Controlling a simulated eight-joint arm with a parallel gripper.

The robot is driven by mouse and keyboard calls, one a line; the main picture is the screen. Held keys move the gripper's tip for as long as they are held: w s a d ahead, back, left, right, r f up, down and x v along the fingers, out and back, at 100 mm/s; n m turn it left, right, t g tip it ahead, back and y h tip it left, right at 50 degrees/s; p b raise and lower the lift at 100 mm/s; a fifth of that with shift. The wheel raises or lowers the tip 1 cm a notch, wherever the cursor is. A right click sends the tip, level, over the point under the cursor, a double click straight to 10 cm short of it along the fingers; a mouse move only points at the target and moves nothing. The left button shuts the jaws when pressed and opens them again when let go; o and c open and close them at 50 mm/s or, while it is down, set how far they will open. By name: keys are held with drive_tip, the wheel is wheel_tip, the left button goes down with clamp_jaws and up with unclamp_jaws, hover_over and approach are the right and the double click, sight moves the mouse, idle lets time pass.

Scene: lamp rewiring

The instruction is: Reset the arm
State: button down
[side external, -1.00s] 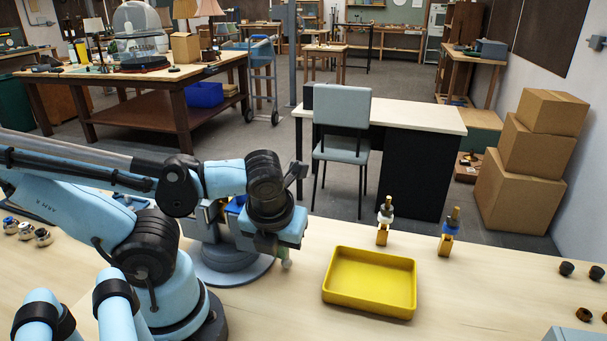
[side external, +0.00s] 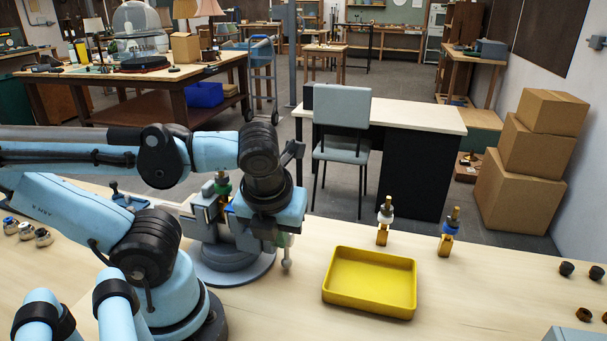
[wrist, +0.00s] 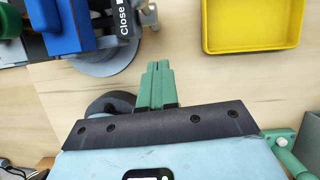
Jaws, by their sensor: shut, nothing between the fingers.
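My gripper (side external: 284,240) hangs at the front of the grey vise (side external: 207,222) in the side external view, partly hidden by my wrist. In the wrist view my gripper's green fingers (wrist: 156,84) are pressed together with nothing between them, above bare tabletop. The vise also shows at the top left of the wrist view (wrist: 108,62), apart from the fingertips in the picture. A fitting with a green ring and brass top (side external: 222,184) stands upright at the vise.
A yellow tray (side external: 369,314) lies right of the vise, seemingly empty. Behind it stand two brass fittings, one with a white ring (side external: 384,221), one with a blue ring (side external: 448,231). Several dark caps (side external: 566,269) lie at the far right. The front tabletop is mostly clear.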

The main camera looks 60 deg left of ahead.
drive_tip(key=w+r+n+t+h, duration=0.1)
drive_tip(key=w+n+t+h, duration=0.2)
drive_tip(key=w+n, duration=0.7)
drive_tip(key=n+t, duration=0.1)
drive_tip(key=n, duration=1.5)
drive_tip(key=shift+t, duration=0.4)
